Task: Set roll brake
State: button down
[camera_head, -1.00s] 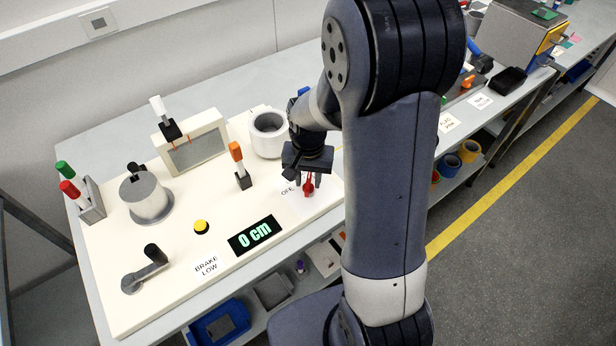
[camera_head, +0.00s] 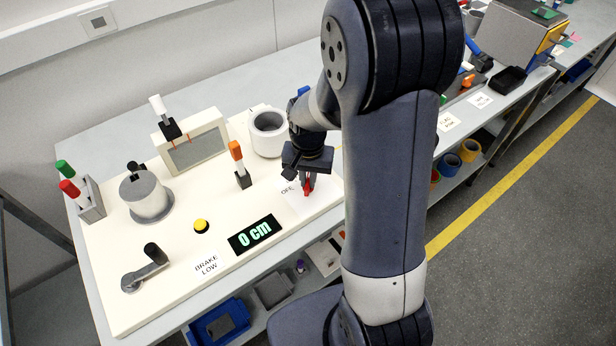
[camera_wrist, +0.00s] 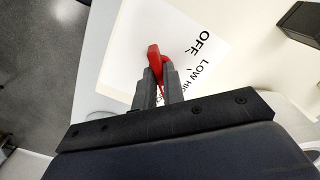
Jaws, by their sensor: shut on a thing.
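The red brake lever (camera_head: 307,186) stands on a white label plate at the right end of the cream panel (camera_head: 185,262). My gripper (camera_head: 309,182) points down over it and is shut on it. In the wrist view the red lever (camera_wrist: 154,62) shows between the two grey fingers of my gripper (camera_wrist: 162,84). The label plate (camera_wrist: 190,30) reads OFF, LOW and a partly hidden word. The panel's printed sign (camera_head: 207,265) reads BRAKE LOW, and the black display (camera_head: 254,235) reads 0 cm.
A crank handle (camera_head: 145,268), a yellow button (camera_head: 201,226), a grey drum (camera_head: 148,196), an orange-topped lever (camera_head: 238,160) and a white roll (camera_head: 268,134) occupy the panel. A marker holder (camera_head: 92,207) stands at its left.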

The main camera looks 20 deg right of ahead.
aim_at(308, 181)
jog(key=shift+m+b, duration=0.5)
jog(key=shift+m, duration=1.2)
jog(key=c, duration=1.5)
grip_release()
notch_tip(308, 181, up, 11)
jog(key=shift+f, duration=0.15)
